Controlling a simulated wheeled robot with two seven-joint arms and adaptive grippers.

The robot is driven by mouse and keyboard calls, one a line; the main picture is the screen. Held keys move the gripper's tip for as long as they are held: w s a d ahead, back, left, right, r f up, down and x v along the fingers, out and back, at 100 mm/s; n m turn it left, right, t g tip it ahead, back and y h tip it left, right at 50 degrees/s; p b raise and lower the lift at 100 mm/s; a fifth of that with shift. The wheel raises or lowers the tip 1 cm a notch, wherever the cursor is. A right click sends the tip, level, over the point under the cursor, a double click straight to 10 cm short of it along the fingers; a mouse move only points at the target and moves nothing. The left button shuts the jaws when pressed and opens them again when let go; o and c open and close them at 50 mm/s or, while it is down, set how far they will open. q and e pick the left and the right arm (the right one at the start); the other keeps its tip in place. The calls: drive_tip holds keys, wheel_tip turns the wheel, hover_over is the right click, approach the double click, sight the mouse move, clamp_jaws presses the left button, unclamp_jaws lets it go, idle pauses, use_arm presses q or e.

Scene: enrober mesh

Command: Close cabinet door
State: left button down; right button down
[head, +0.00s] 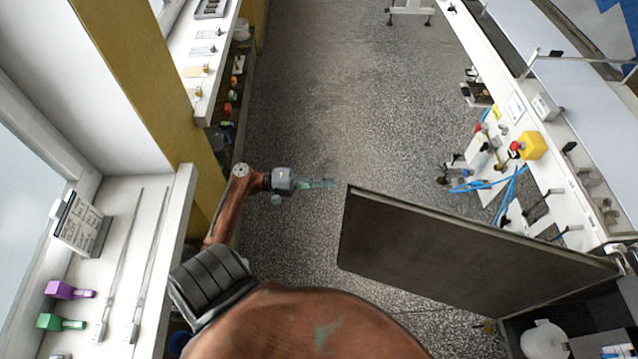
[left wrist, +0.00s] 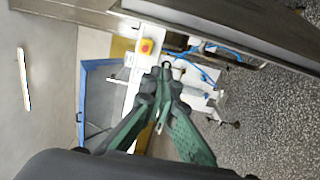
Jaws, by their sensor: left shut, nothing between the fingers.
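The cabinet door (head: 465,255) is a flat dark grey panel that stands open in the head view. It juts out from its hinge side at the lower right, and its free edge points left into the aisle. My left gripper (head: 322,184) is just left of the door's free edge, with a small gap as seen from above. In the left wrist view the green fingers (left wrist: 165,72) are together with nothing between them. A dark panel edge, likely the door, crosses the top of that view. Part of the cabinet's inside shows at the lower right of the head view. My right gripper is not in view.
A white machine bench (head: 545,175) with a yellow and red emergency stop (head: 530,146) and blue hoses runs along the right. A white counter (head: 170,235) with purple and green tools is at the left. The speckled floor (head: 340,100) between them is clear.

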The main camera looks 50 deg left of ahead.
use_arm(q)
drive_tip(key=d, duration=0.5)
drive_tip(key=shift+w+d, duration=0.15)
drive_tip(key=shift+d, duration=0.1)
drive_tip(key=shift+a, duration=0.1)
